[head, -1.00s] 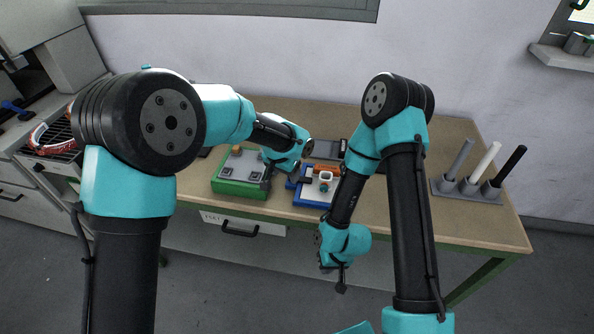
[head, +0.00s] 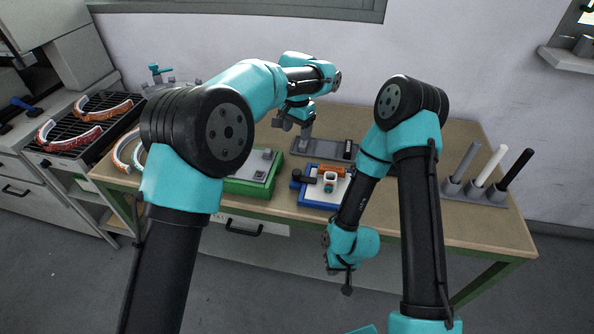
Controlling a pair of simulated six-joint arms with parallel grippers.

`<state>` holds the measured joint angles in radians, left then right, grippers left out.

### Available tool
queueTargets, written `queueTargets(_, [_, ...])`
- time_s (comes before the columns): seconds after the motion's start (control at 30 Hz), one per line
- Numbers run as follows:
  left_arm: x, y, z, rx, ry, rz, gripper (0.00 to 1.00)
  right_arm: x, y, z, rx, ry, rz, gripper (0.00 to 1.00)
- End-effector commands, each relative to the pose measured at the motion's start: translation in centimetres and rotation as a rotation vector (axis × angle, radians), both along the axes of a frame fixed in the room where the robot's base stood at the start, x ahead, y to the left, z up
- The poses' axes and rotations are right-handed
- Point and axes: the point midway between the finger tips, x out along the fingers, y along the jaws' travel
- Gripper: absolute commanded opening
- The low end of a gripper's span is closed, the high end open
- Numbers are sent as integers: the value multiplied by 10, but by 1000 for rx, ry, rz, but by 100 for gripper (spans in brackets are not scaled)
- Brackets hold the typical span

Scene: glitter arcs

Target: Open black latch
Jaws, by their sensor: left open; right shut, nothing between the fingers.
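My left gripper (head: 292,123) is over the back middle of the table, open, pointing down at the left end of a grey panel (head: 322,154). The panel lies flat and has a black part (head: 349,148) at its right end, which may be the black latch; its details are too small to tell. The gripper is apart from that black part. My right gripper (head: 345,279) is shut and empty, hanging low in front of the table's front edge.
A blue-edged board (head: 318,203) with an orange piece (head: 331,171) lies before the panel. A green box (head: 252,187) is left of it, partly behind my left arm. A grey rack (head: 470,195) with grey, white and black rods stands at right.

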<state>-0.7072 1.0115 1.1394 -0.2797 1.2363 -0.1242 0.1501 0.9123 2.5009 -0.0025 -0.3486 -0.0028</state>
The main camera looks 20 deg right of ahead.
Motion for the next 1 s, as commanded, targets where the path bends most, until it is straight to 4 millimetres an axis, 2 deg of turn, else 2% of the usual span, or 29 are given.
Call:
queueTargets(0.27, [0,0,-21,1,2,1,61,0,0,0,0,0,0,0])
queueTargets(1.0, [0,1,-146,1,2,0,61,0,0,0,0,0,0,0])
